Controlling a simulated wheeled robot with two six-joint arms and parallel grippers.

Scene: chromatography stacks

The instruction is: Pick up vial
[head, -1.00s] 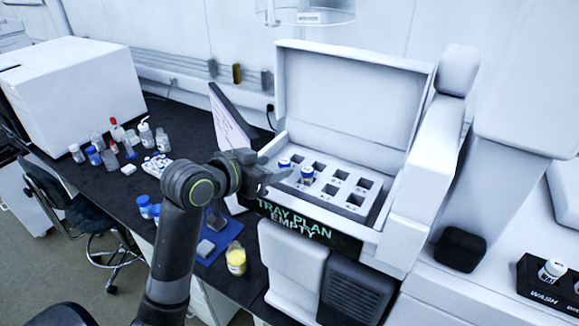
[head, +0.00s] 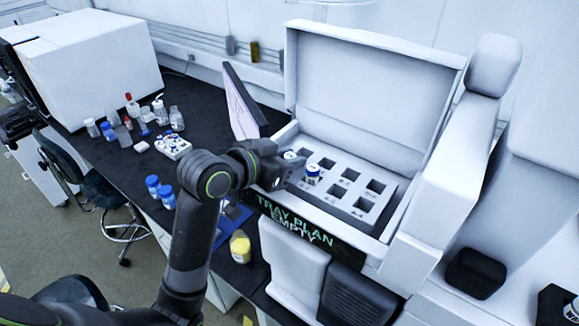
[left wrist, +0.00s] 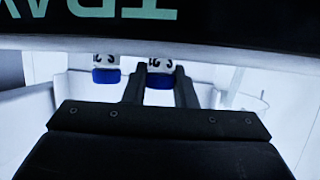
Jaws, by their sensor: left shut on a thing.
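Two white-and-blue vials stand in the front left part of the white tray (head: 377,218) inside the open instrument. My left gripper (head: 289,172) is over the tray's left edge, shut on the left vial (head: 290,155), which it partly hides. In the left wrist view, the held vial (left wrist: 160,76) sits between the two dark fingers. The other vial (head: 313,172) stands just to its right in the head view and is apart from the fingers; it shows to the left in the left wrist view (left wrist: 106,70). My right gripper is not in view.
The lid (head: 375,75) stands open behind the tray. A dark "TRAY PLAN EMPTY" panel (head: 300,222) fronts it. A tilted screen (head: 240,103) is close to the left. A yellow vial (head: 240,247), blue-capped bottles (head: 153,185) and a vial rack (head: 173,146) stand on the black bench.

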